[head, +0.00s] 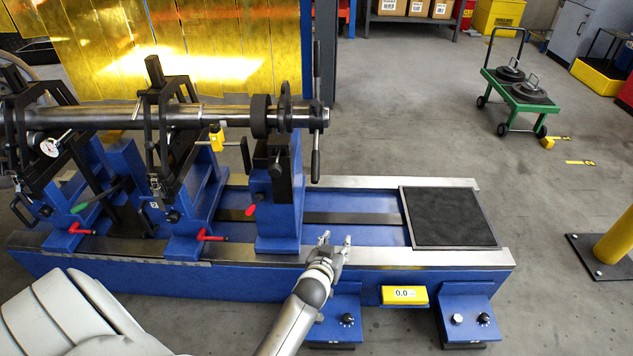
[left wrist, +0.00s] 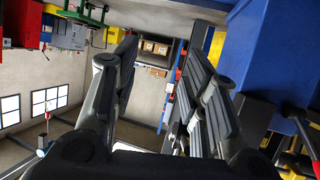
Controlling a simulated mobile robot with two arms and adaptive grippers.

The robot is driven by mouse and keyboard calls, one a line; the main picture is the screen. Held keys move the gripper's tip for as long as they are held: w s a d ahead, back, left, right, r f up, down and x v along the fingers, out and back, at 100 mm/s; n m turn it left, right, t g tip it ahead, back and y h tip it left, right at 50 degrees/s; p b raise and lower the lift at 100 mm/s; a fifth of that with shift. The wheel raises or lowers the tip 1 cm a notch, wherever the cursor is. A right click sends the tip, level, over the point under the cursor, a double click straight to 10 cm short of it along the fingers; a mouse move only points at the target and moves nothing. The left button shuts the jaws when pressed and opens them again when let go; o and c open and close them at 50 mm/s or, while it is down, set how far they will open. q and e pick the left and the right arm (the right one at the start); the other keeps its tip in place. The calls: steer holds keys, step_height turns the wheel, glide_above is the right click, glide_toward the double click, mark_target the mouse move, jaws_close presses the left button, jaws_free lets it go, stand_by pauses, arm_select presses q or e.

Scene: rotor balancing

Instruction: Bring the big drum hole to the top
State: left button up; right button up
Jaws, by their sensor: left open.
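A long steel rotor shaft (head: 195,115) lies level across the blue balancing machine (head: 130,268). It carries dark discs (head: 261,117) near its right end. A large round rim shows partly at the far left edge, behind a black bearing frame; I cannot tell whether it is the big drum. No drum hole is visible. My left gripper (head: 338,248) is low over the front rail of the machine, right of the blue end pedestal (head: 280,215), clear of the shaft. In the left wrist view its fingers (left wrist: 158,58) are spread with nothing between them. My right gripper is not in view.
A vertical black bar (head: 316,150) stands at the shaft's right end. Red-handled levers (head: 210,236) stick out from the pedestals. A dark mat (head: 448,218) covers the bed's right end. A yellow display (head: 404,295) reads 0.0. A green cart (head: 515,92) stands behind on open floor.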

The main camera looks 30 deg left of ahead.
arm_select(q)
steer(key=w+a+r+n+t+y+b, duration=0.2)
steer(key=a+r+b, duration=0.15)
steer(key=r, duration=0.25)
steer(key=n+y+b, duration=0.2)
steer(key=y+b, duration=0.1)
glide_toward(315, 165)
steer(key=f, duration=0.2)
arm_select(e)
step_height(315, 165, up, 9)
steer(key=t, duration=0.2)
arm_select(q)
steer(key=shift+t, duration=0.5)
steer(key=b+x, duration=0.1)
steer(key=x, duration=0.9)
steer(key=shift+a+r+b, duration=0.15)
steer(key=shift+a+b, duration=0.05)
steer(key=shift+b, duration=0.2)
steer(key=shift+w+a, duration=0.2)
steer(key=shift+w, duration=0.15)
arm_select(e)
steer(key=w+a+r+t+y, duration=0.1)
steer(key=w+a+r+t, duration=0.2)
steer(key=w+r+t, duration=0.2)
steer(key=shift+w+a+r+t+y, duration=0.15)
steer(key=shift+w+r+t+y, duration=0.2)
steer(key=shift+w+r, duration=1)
